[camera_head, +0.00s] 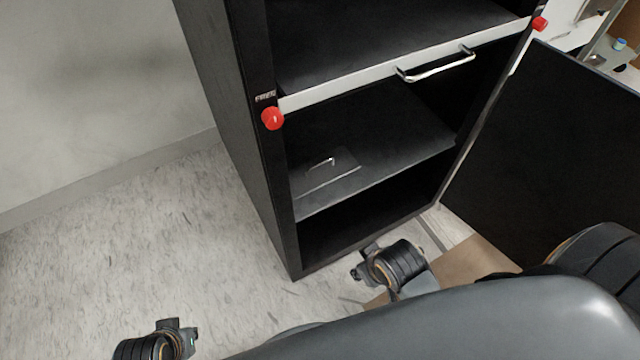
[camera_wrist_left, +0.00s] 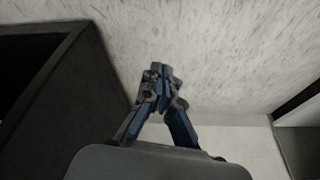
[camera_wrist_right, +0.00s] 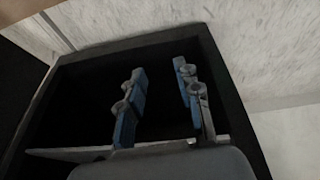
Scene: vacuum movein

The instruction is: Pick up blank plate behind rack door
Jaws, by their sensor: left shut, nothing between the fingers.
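The blank plate (camera_head: 345,170) is a flat dark grey panel with a small silver handle. It lies on the rack's middle shelf, near the left side, in the head view. The rack door (camera_head: 560,160) is a large black panel swung open to the right. My left gripper (camera_head: 185,338) is at the bottom left, away from the rack; its fingers meet, empty, in the left wrist view (camera_wrist_left: 160,72). My right gripper (camera_head: 364,264) is low in front of the rack, below the plate's shelf. In the right wrist view its fingers (camera_wrist_right: 160,75) are apart and empty, facing the dark rack opening.
The black rack (camera_head: 235,130) stands ahead. A silver front panel (camera_head: 350,82) with a bar handle and red knobs (camera_head: 273,118) crosses it above the plate's shelf (camera_head: 410,145). The speckled floor (camera_head: 130,240) left of the rack is clear. A brown surface (camera_head: 475,258) lies below the door.

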